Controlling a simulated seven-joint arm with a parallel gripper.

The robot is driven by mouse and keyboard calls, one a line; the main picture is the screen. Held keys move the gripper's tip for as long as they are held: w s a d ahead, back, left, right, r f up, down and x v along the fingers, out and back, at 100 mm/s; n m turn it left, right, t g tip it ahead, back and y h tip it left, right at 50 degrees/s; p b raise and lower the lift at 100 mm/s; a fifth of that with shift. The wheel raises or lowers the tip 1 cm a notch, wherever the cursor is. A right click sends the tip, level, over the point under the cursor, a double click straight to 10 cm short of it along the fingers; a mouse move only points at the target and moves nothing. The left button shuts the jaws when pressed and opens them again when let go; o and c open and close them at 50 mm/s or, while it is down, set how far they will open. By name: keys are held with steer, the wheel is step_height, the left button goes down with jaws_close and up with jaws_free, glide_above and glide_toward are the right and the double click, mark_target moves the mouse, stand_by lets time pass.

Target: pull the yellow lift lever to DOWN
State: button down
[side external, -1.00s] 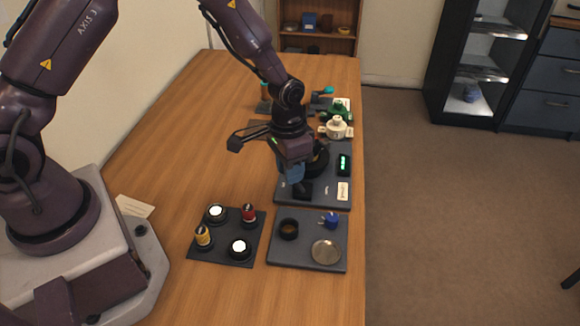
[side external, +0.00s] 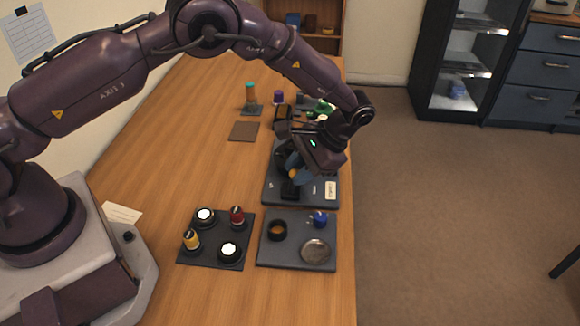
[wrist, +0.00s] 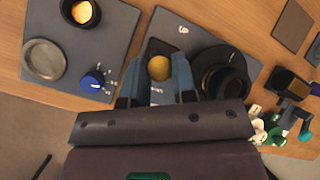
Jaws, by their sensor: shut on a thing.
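The yellow lift lever's round knob (wrist: 159,68) shows in the wrist view between the two blue-grey fingers of my gripper (wrist: 156,82). In the side external view the knob (side external: 294,174) is a small yellow spot beside the fingers. My gripper (side external: 292,168) is tilted and shut on the knob. The lever's black base (side external: 289,191) sits on the dark grey plate (side external: 326,201). The lever's shaft and its DOWN mark cannot be made out.
A black round mount (wrist: 222,80) stands close to the fingers on the same plate. A nearer plate (side external: 268,258) holds a black ring (side external: 277,230), a blue knob (side external: 320,219) and a metal disc (side external: 315,250). A button panel (side external: 213,247) lies to its left.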

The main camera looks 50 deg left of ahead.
mark_target(296, 170)
steer(key=shift+w+d+f+g+y, duration=0.25)
steer(key=shift+w+d+g+y, duration=0.15)
steer(key=shift+g+y, duration=0.25)
steer(key=shift+w+d+f+g+y, duration=0.25)
steer(key=shift+w+d+g+y, duration=0.1)
steer(key=shift+g+y, duration=0.25)
steer(key=c, duration=0.9)
jaws_free()
step_height(296, 170, up, 3)
steer(key=shift+r, duration=0.1)
steer(key=s+a+r, duration=0.1)
steer(key=s+r, duration=0.2)
steer(key=s, duration=0.1)
steer(key=s+r, duration=0.3)
steer(key=s, duration=0.2)
steer(key=s+a+r, duration=0.1)
steer(key=s+r, duration=0.2)
steer(key=s, duration=0.1)
steer(key=shift+s+a+r, duration=0.35)
steer(key=shift+r, duration=0.05)
